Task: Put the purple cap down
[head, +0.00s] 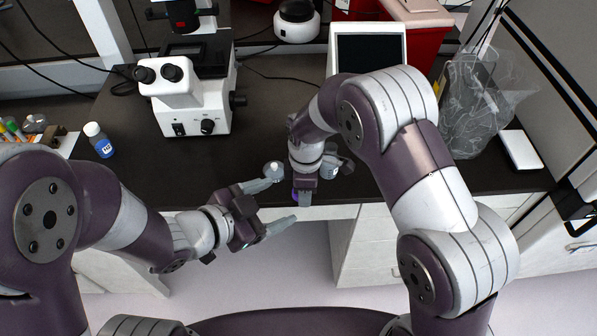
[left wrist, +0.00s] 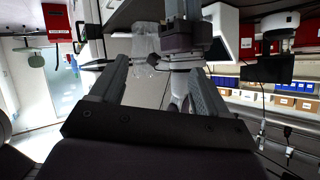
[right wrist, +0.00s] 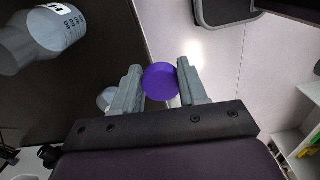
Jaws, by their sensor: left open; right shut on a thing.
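The purple cap (right wrist: 160,81) is pinched between the fingertips of my right gripper (right wrist: 156,84). In the head view only a sliver of the purple cap (head: 295,195) shows beside my right gripper (head: 304,197), at the bench's front edge. The right wrist view shows the cap's flat round face, with the bench edge and floor beyond. My left gripper (head: 284,198) is open and empty, just in front of the bench edge, left of the right gripper. In the left wrist view its fingers (left wrist: 155,85) are wide apart with nothing between them.
A graduated bottle (right wrist: 48,35) stands on the dark bench (head: 245,120) near my right gripper. A small clear vessel (head: 273,170) is near the front edge. A microscope (head: 190,100), a blue-labelled bottle (head: 99,140), a screen device (head: 368,50) and a clear bag (head: 475,105) stand around.

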